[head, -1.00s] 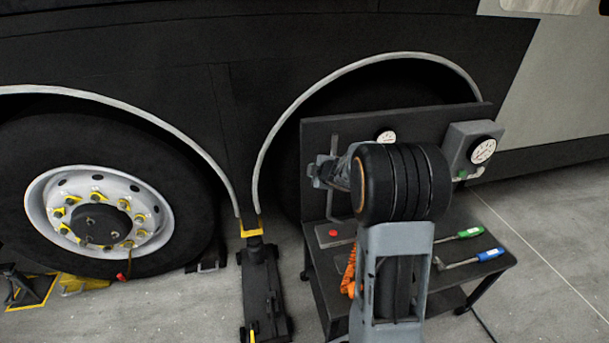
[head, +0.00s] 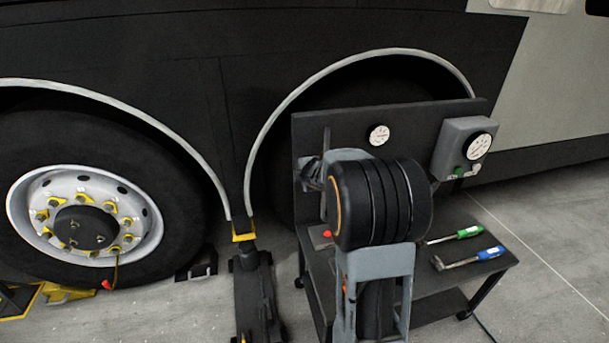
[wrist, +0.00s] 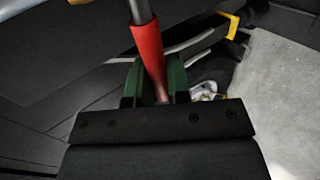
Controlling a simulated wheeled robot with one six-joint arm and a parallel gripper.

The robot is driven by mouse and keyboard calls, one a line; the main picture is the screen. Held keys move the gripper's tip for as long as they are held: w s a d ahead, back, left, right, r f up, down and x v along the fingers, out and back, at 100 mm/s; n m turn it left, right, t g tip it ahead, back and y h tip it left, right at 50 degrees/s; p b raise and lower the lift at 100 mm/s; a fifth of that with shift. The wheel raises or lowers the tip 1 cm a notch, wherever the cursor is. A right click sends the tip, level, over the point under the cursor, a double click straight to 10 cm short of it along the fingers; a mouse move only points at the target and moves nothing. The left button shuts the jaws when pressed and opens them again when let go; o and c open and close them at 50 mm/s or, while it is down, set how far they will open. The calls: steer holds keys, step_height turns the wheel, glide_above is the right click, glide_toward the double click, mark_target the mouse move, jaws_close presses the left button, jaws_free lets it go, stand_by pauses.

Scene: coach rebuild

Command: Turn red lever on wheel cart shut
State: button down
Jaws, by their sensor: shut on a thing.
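The red lever (wrist: 147,45) shows in the wrist view as a red sleeve on a grey rod, running down between the two green fingers. My gripper (wrist: 154,80) is shut on it. In the head view my gripper (head: 312,174) is at the left part of the cart's upright panel (head: 410,122), mostly hidden behind my own arm. The lever's grip and its angle to the panel cannot be made out there. The wheel cart (head: 470,222) is dark, with a panel at its back and a flat top.
A white gauge (head: 378,135) is on the panel, and a grey box (head: 455,145) with a dial is at its right. A green-handled tool (head: 468,232) and a blue-handled tool (head: 488,254) lie on the cart top. A floor jack (head: 258,290) stands left of the cart.

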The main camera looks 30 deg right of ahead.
steer(key=c, duration=1.1)
jaws_free()
steer(key=p+v, duration=0.6)
steer(key=v, duration=0.7)
steer(key=shift+s, duration=0.4)
steer(key=shift+r, duration=0.15)
